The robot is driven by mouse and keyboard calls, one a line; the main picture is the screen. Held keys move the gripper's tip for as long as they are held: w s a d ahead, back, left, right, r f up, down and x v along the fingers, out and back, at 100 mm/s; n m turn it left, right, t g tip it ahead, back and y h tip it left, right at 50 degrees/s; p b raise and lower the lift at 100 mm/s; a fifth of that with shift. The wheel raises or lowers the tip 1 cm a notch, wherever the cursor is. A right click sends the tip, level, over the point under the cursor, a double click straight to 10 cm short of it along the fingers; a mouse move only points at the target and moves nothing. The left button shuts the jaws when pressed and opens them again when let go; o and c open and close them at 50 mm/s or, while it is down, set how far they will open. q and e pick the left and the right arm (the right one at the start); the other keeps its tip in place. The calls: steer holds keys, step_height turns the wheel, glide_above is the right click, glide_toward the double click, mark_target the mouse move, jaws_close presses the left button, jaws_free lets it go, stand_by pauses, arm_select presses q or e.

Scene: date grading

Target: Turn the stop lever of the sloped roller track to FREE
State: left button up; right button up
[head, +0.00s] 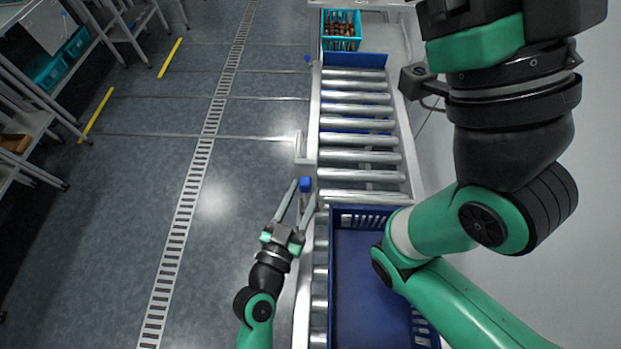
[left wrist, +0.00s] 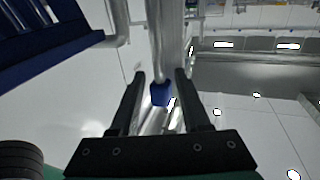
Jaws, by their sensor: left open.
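The sloped roller track (head: 358,140) runs up the middle of the head view. The stop lever shows as a blue knob (head: 305,184) at the track's left rail, and the knob also shows in the left wrist view (left wrist: 161,95). My left gripper (head: 302,190) is open, with its fingers on either side of the knob. In the left wrist view, gaps show between the knob and both fingers. Any FREE marking cannot be made out. My right arm crosses the right side of the head view; its gripper is out of view.
A large blue crate (head: 336,270) stands on the near part of the track. A teal basket (head: 341,44) of brown dates stands at the far end, behind a blue bar (head: 354,60). Shelves (head: 30,150) line the far left, with open floor between them and the track.

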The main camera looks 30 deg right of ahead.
arm_select(q)
steer(key=shift+w+d, duration=0.15)
steer(key=shift+c, duration=0.5)
jaws_close()
stand_by(0.9)
